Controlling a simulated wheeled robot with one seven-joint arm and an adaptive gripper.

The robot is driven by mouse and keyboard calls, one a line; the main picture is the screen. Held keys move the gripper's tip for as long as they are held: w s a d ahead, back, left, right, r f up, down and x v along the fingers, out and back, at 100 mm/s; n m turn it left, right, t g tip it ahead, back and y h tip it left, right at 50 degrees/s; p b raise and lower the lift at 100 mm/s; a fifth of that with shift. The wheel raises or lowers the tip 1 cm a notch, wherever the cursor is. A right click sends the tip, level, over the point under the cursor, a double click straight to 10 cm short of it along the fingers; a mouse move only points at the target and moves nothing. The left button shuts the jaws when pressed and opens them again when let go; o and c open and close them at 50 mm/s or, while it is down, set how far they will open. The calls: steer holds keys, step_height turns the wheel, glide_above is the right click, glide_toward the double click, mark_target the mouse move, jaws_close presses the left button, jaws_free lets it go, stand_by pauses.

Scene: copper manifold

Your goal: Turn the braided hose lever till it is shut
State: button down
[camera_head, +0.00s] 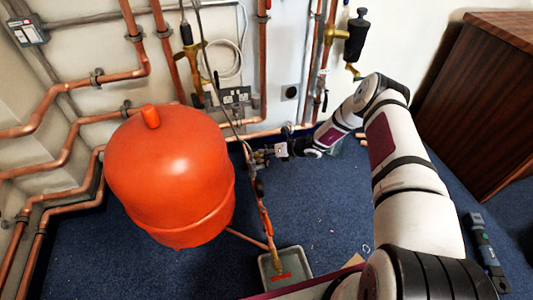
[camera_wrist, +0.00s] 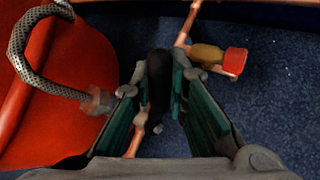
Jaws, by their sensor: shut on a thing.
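My gripper (camera_wrist: 160,92) is shut on a black lever (camera_wrist: 158,72), which stands between its green-padded fingers in the wrist view. The braided hose (camera_wrist: 38,68) curves down at the left of that view and ends in a fitting next to the left finger. The hose also shows in the head view (camera_head: 222,98), running down beside the orange vessel to the valve pipework. In the head view my gripper (camera_head: 270,153) reaches this pipework from the right. The lever is too small and covered to make out there. Its exact angle to the pipe is hard to tell.
A large orange vessel (camera_head: 170,170) stands close to the left of the pipework. A brass fitting with a red cap (camera_wrist: 234,61) is beyond the right finger. A grey tray (camera_head: 286,265) lies under the copper pipe. Copper pipes line the wall; blue carpet (camera_head: 325,215) is open to the right.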

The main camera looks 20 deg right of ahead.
steer(key=shift+w+f+m+g+h+b, duration=0.15)
steer(key=shift+w+f+m+g+b, duration=0.3)
steer(key=shift+g, duration=0.65)
steer(key=shift+w+f+m+g+h+b, duration=0.15)
steer(key=shift+f+m+g, duration=0.25)
steer(key=shift+f+g, duration=0.5)
steer(key=shift+w+f+m+g+h+b, duration=0.1)
steer(key=shift+w+f+m+g+b, duration=0.3)
steer(key=shift+g, duration=0.9)
steer(key=shift+s+f+m, duration=0.1)
steer(key=shift+f+m, duration=0.05)
steer(key=shift+m, duration=0.1)
steer(key=c, duration=1.5)
jaws_free()
steer(key=shift+c, duration=0.2)
steer(key=w+v, duration=0.1)
steer(key=v, duration=1.1)
steer(key=shift+s, duration=0.3)
